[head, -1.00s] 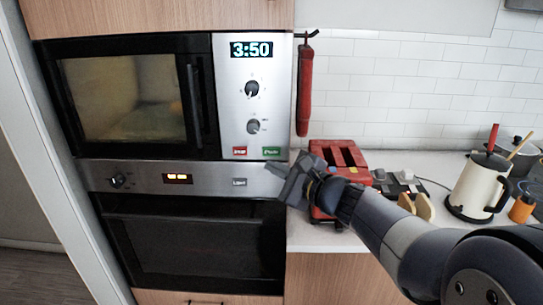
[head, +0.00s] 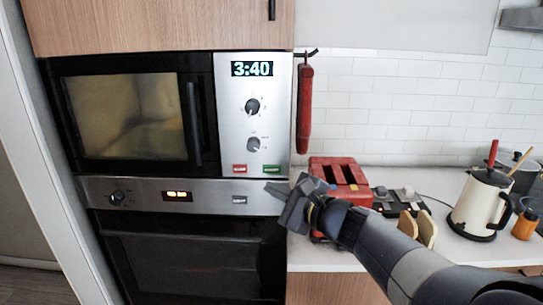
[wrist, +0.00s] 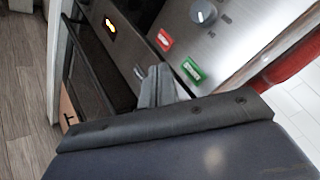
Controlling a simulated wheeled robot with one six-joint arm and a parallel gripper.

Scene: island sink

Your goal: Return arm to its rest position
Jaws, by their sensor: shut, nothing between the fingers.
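My gripper (head: 276,190) is in front of the oven's control strip, at the left end of my arm, which reaches in from the lower right of the head view. Its fingers are together and empty, pointing left toward the appliances. In the wrist view the shut fingers (wrist: 157,86) show below the red and green buttons. The microwave (head: 130,115) is closed and its display reads 3:40. The oven (head: 190,255) below it is also closed.
A red toaster (head: 340,175) stands on the counter (head: 460,245) behind my gripper. Bread slices (head: 426,229), a cream kettle (head: 480,205) and an orange jar (head: 525,224) stand further right. A red cloth or mitt (head: 304,110) hangs beside the microwave. Wooden floor (wrist: 22,90) is clear at left.

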